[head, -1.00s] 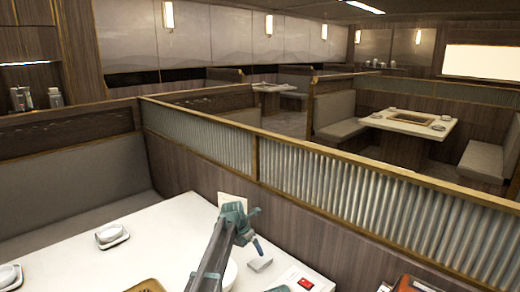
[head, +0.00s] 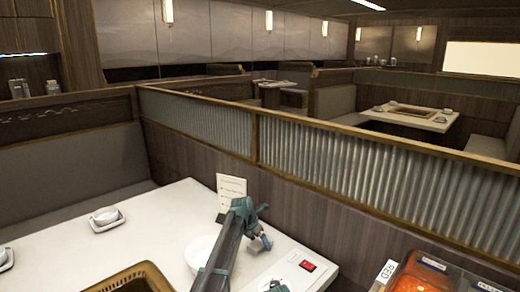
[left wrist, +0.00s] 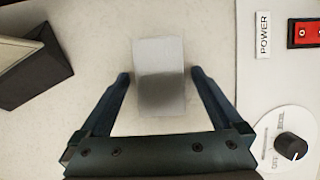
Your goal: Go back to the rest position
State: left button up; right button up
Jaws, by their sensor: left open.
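My left gripper (head: 262,240) is at the end of the arm reaching over the white table (head: 165,225) from the bottom. In the left wrist view the left gripper (left wrist: 160,82) is open, with its two fingers apart. A small pale grey block (left wrist: 160,55) shows between and beyond the fingertips, with a dark shadow over its near half. I cannot tell how high the fingers are above it.
A white bowl (head: 198,249) and a card stand (head: 231,187) are near my left arm. A red power switch (head: 307,265) and a dial (left wrist: 290,147) are to the right.

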pick_arm(q)
notch_tip(320, 180, up, 10)
jog(key=s+p, duration=0.2)
jog(key=p, duration=0.6)
jog(key=shift+s+a+f+p, duration=0.2)
jog(key=shift+s+a+p, duration=0.1)
jog(key=shift+a, duration=0.15)
